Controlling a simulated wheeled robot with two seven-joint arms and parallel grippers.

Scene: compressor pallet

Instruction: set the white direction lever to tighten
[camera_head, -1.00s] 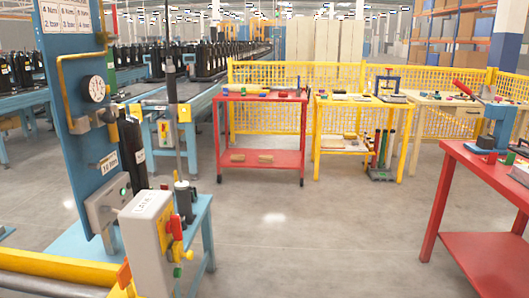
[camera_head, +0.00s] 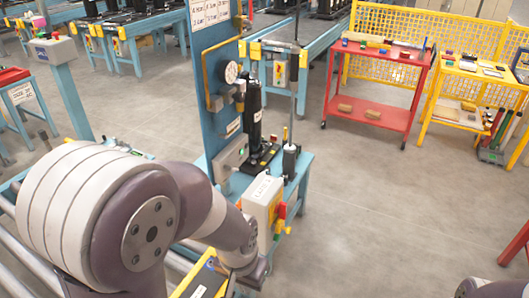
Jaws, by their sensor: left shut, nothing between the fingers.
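I cannot make out a white direction lever in this view. My left arm comes in from the left and crosses the lower left of the picture. My left gripper (camera_head: 252,272) is at its end, small and dark, shut with nothing seen in it. It appears just below a grey control box (camera_head: 259,203) with a label on top and red, yellow and green parts on its right side. I cannot tell whether they touch. Only a piece of my right arm shows at the bottom right edge; its gripper is out of view.
A blue upright panel (camera_head: 212,80) with a gauge (camera_head: 231,72) stands behind the box. A black cylinder (camera_head: 252,112) stands beside it on a blue bench. A red cart (camera_head: 370,116) and a yellow table (camera_head: 480,82) stand farther back. The floor at right centre is clear.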

